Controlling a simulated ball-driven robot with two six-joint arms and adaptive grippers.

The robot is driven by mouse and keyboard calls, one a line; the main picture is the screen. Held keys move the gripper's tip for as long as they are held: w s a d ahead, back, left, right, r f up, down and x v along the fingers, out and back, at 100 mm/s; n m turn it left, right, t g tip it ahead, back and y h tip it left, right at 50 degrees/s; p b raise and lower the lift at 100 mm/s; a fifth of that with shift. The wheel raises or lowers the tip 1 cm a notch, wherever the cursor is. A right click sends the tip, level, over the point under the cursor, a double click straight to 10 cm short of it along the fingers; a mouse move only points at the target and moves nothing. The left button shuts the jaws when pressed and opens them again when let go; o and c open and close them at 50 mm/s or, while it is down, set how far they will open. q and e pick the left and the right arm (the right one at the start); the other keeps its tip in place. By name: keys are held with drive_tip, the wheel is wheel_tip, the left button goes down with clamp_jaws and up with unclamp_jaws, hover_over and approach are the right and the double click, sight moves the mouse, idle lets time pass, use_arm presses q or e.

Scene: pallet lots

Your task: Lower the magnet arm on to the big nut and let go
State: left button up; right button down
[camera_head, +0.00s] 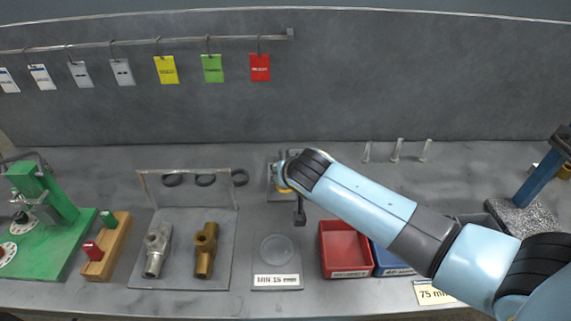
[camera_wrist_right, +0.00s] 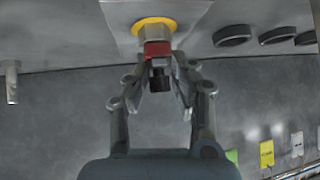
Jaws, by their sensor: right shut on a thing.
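My right gripper (camera_wrist_right: 160,66) is shut on a small red piece (camera_wrist_right: 157,49) with a dark stub, which I take to be part of the magnet arm. A faceted bright metal piece (camera_wrist_right: 155,33), which looks like the big nut, is right against the red piece, over a yellow disc (camera_wrist_right: 153,21) on a grey plate. Whether the red piece touches the nut or only overlaps it, I cannot tell. In the head view my right forearm hides the fingers and most of this spot; only the yellow edge (camera_head: 283,188) shows. My left gripper is not in view.
In front stands a plate labelled MIN 15 mm (camera_head: 276,281) with a round disc and a dark post (camera_head: 299,214). A red bin (camera_head: 345,273) and a blue bin are to its right. A plate with two fittings (camera_head: 206,249) and a green fixture (camera_head: 42,190) are left.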

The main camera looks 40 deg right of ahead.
drive_tip(key=shift+s+a+f+g, duration=0.2)
drive_tip(key=shift+s+f+g, duration=0.1)
drive_tip(key=shift+s+f, duration=0.3)
drive_tip(key=c, duration=1.5)
unclamp_jaws()
drive_tip(key=shift+o, duration=1.2)
drive_tip(key=shift+a, duration=0.1)
drive_tip(key=shift+o, duration=0.4)
drive_tip(key=shift+w+r, duration=0.15)
drive_tip(key=shift+r, duration=0.1)
drive_tip(key=v, duration=1.2)
drive_tip(key=shift+f, duration=0.2)
